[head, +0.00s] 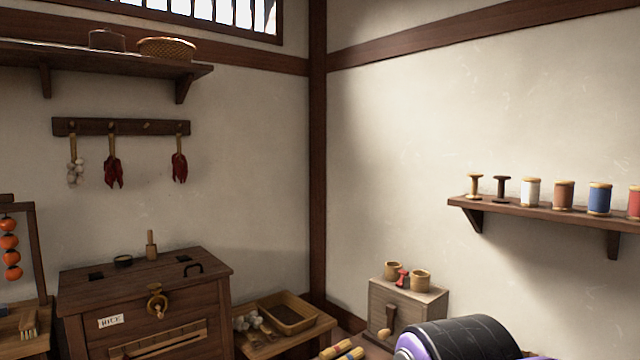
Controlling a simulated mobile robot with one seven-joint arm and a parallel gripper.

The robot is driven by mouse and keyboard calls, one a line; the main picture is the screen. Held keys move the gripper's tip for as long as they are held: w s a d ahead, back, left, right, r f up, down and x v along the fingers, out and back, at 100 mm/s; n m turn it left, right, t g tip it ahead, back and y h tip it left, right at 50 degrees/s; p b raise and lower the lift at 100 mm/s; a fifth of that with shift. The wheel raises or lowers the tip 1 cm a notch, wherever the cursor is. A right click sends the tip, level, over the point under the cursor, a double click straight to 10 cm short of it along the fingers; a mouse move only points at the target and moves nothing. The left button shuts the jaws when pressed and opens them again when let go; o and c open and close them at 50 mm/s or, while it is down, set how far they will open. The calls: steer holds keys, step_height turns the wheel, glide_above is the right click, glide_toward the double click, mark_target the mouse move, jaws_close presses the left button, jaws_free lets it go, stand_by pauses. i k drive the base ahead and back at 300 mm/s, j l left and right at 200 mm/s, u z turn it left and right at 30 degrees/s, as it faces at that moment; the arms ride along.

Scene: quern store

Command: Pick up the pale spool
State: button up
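A bare spool of pale wood (474,186) stands upright at the left end of the wall shelf (560,212) on the right wall. A bare dark brown spool (502,188) stands just right of it, apart from it. Further right is a spool wound with white thread (530,192), also light in colour. My gripper is not in view, so its state does not show.
More spools stand to the right: brown (564,195), blue (599,199) and red (634,204). Below is a small cabinet (408,306) with small pots on top. A low table with a tray (284,313) and a wooden chest (145,310) stand left.

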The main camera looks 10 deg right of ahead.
mark_target(475, 177)
steer(key=i+j+z, duration=0.15)
steer(key=z, duration=0.3)
steer(key=i+j+z, duration=0.25)
steer(key=z, duration=0.2)
steer(key=i+j+z, duration=0.2)
steer(key=j+z, duration=0.25)
steer(key=i+j+z, duration=0.15)
steer(key=z, duration=0.3)
